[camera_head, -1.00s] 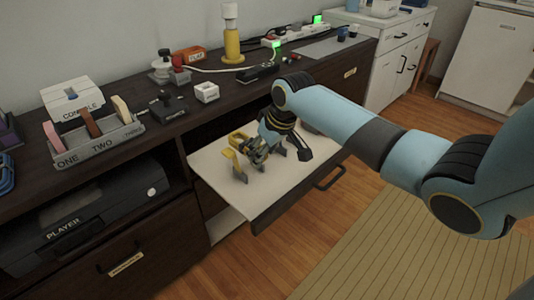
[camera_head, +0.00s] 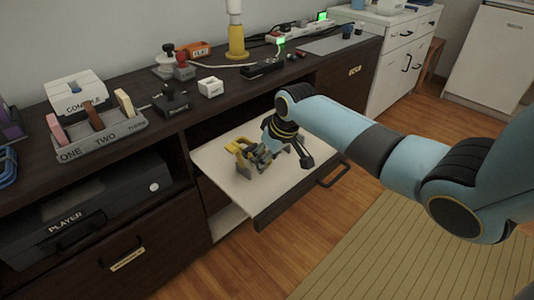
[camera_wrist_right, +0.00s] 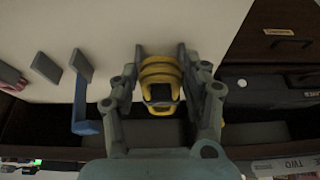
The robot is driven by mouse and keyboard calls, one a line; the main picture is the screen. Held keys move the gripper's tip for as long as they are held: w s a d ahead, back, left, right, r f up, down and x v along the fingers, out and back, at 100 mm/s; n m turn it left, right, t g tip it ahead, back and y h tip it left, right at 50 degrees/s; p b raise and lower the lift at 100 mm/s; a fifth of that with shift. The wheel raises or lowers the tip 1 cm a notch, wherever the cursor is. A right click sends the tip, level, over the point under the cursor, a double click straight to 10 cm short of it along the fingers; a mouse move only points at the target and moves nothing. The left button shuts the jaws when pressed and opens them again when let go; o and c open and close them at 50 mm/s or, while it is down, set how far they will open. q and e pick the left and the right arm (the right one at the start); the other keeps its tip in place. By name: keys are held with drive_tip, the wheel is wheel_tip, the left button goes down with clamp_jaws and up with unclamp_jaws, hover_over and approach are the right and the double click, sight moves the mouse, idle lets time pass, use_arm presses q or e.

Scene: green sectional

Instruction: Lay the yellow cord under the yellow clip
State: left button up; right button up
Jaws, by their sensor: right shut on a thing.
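My right gripper (camera_head: 256,157) is low over the white pull-out board (camera_head: 222,166). In the right wrist view its two fingers (camera_wrist_right: 161,58) are closed on a yellow looped bundle (camera_wrist_right: 160,75), which looks like the yellow cord. A small yellow piece (camera_wrist_right: 223,131) shows behind the right-hand finger; I cannot tell if it is the yellow clip. In the head view yellow parts (camera_head: 240,147) show at the gripper, and cord and clip cannot be told apart there. The fingers hide much of this spot. My left gripper is in no view.
A blue clip-like piece (camera_wrist_right: 82,112) and grey blocks (camera_wrist_right: 47,68) stand on the board beside the gripper. The dark cabinet top (camera_head: 215,108) overhangs behind it. A dark drawer front (camera_head: 290,198) with a handle edges the board. The board's near left part is clear.

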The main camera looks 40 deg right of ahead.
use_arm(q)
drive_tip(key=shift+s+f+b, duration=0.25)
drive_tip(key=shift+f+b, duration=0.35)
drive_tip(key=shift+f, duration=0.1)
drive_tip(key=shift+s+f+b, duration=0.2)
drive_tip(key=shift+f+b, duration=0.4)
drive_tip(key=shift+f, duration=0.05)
use_arm(e)
drive_tip(key=shift+f, duration=2.55)
drive_tip(key=o, duration=1.2)
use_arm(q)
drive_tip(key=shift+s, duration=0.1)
use_arm(e)
drive_tip(key=shift+o, duration=0.2)
drive_tip(key=v, duration=1.2)
drive_tip(key=shift+w, duration=0.1)
